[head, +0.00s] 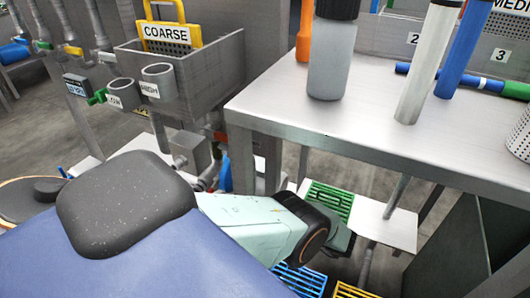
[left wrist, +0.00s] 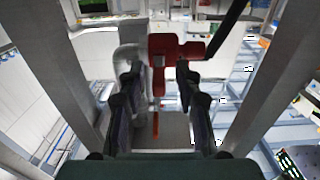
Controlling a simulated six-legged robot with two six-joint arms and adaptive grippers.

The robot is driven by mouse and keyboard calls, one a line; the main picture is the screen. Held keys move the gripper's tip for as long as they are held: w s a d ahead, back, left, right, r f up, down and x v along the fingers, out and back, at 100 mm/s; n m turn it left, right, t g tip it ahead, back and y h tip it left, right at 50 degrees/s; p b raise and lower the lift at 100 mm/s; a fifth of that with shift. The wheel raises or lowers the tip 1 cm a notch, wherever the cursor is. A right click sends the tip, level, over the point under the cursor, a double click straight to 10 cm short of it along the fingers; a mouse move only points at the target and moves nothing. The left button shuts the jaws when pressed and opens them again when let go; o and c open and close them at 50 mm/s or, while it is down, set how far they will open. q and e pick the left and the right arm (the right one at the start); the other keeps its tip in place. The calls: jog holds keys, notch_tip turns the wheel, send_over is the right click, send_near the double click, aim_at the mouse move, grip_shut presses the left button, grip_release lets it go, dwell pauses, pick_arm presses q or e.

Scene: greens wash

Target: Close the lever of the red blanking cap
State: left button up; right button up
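In the left wrist view, a red part that looks like the blanking cap (left wrist: 162,46) lies just beyond my left gripper (left wrist: 160,72), roughly in line with the gap between its fingers. A red arm, probably its lever, reaches to the right, close to the right fingertip. I cannot tell whether they touch. The left fingers are apart, with a gap showing beside the red part. A thin red strip (left wrist: 156,122) shows lower between the fingers. My right gripper is in neither view.
A grey fitting (left wrist: 130,48) stands left of the cap. In the head view, a metal bench (head: 330,112) holds a grey bottle (head: 333,60) and upright tubes. Colored grates (head: 330,203) lie low beside the bench.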

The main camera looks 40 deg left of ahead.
pick_arm(q)
jog(key=shift+d, duration=0.1)
jog(key=shift+c, duration=0.2)
jog(key=shift+w, duration=0.1)
jog(key=shift+c, duration=0.8)
grip_shut()
